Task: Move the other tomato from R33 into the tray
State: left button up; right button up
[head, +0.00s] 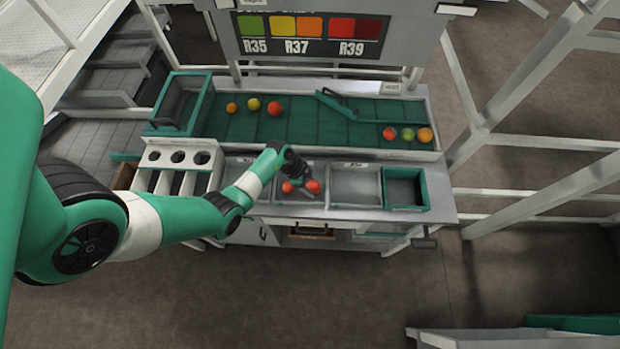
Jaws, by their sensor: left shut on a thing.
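My left gripper (302,180) reaches in from the left and is low over a grey metal bin in the front row. It is shut on a red tomato (313,187), as far as the small view shows. Another red tomato (287,187) is just left of the fingers. My gripper partly hides both the tomatoes and the bin. The bin labels are too small to read, so I cannot tell which is R33. A green-rimmed tray (424,190) at the right end of the row looks empty. My right gripper is out of view.
An empty grey bin (357,187) lies between my gripper and the green-rimmed tray. Behind is a green belt (300,125) with several tomatoes and a slanted green bar (345,108). A white holder with round holes (178,157) stands left. A colour sign (310,35) hangs above.

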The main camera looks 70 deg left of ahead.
pick_arm(q)
jog(key=shift+f, duration=0.25)
jog(key=o, duration=1)
jog(key=c, duration=0.3)
jog(key=shift+c, duration=0.2)
notch_tip(320, 180, up, 7)
jog(key=p, duration=0.8)
jog(key=shift+r, duration=0.1)
